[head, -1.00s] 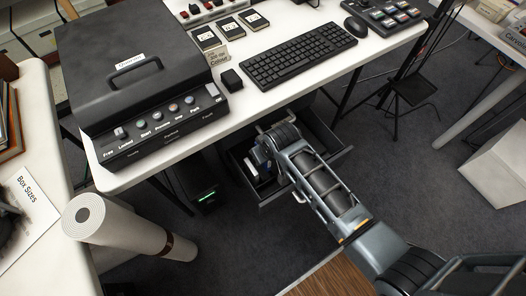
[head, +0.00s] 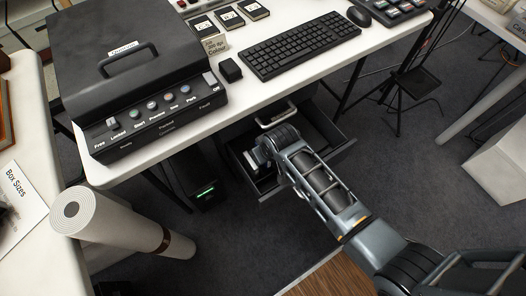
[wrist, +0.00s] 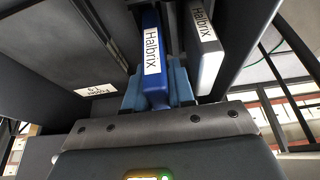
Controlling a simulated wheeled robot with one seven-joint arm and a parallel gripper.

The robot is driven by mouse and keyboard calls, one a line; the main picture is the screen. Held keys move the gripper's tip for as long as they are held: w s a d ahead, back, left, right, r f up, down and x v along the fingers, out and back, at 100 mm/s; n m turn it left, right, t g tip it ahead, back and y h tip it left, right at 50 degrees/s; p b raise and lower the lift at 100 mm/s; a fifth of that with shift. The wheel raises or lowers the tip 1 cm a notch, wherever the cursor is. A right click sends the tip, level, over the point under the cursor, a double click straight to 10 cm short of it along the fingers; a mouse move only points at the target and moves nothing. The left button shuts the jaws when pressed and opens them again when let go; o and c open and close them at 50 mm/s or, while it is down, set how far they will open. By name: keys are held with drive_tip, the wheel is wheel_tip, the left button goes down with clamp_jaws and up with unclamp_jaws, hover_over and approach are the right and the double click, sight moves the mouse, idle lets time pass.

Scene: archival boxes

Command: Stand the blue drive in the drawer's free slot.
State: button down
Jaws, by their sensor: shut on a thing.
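The blue drive (wrist: 153,52), labelled Halbrix, stands on edge between the two blue-grey fingers of my gripper (wrist: 157,88) in the wrist view. The gripper is shut on it. A silver-grey drive (wrist: 208,62), also labelled Halbrix, stands just right of it with a narrow gap between. In the head view the open drawer (head: 335,152) lies under the table, and my gripper (head: 257,158) is over its left part. My wrist hides most of the drives there. The blue drive's lower end and the slot under it are hidden.
The white table (head: 290,84) overhangs the drawer's back, carrying a black scanner (head: 135,75) and a keyboard (head: 300,50). A black unit with a green light (head: 205,190) stands left of the drawer. A rolled sheet (head: 125,222) stands at lower left. Floor before the drawer is clear.

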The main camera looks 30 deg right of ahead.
drive_tip(key=shift+f+b, duration=0.75)
drive_tip(key=shift+f, duration=0.2)
idle(0.4)
drive_tip(key=c, duration=0.9)
unclamp_jaws()
drive_tip(key=shift+r, duration=0.1)
drive_tip(key=p+v, duration=0.1)
drive_tip(key=v, duration=0.6)
drive_tip(key=shift+s+r, duration=0.15)
drive_tip(key=shift+r, duration=0.15)
